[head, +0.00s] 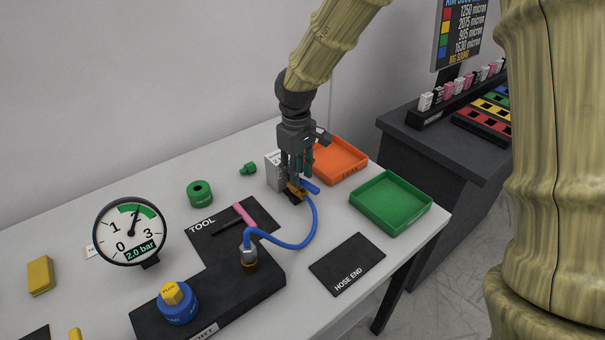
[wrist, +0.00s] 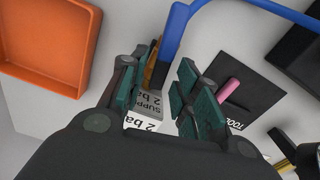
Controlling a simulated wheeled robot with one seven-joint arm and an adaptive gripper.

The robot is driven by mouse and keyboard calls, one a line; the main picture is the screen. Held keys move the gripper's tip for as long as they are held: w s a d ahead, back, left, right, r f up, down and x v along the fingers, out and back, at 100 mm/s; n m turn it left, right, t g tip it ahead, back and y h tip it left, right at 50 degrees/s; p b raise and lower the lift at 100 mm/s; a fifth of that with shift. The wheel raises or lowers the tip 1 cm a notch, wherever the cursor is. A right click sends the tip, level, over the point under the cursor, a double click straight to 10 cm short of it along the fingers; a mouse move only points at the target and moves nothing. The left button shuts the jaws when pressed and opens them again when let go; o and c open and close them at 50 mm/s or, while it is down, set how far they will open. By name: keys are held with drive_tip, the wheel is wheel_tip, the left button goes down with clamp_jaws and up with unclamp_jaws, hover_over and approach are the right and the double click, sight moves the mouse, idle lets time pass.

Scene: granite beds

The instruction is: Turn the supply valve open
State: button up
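My gripper (head: 294,178) points down over the valve. Its fingers (wrist: 160,85) are apart, with block and valve showing in the gap. I cannot tell whether a finger touches the lever.
A blue hose (head: 290,239) loops from the valve to a fitting (head: 249,257) on the black base. An orange tray (head: 340,161) and a green tray (head: 391,202) stand to the right. A gauge (head: 131,231) labelled 2.0 bar stands left. A pink-handled tool (head: 243,214) lies nearby.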

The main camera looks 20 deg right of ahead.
drive_tip(key=shift+r+p, duration=1.5)
drive_tip(key=shift+r, duration=0.9)
wheel_tip(320, 180, up, 12)
drive_tip(key=shift+d+f, duration=0.1)
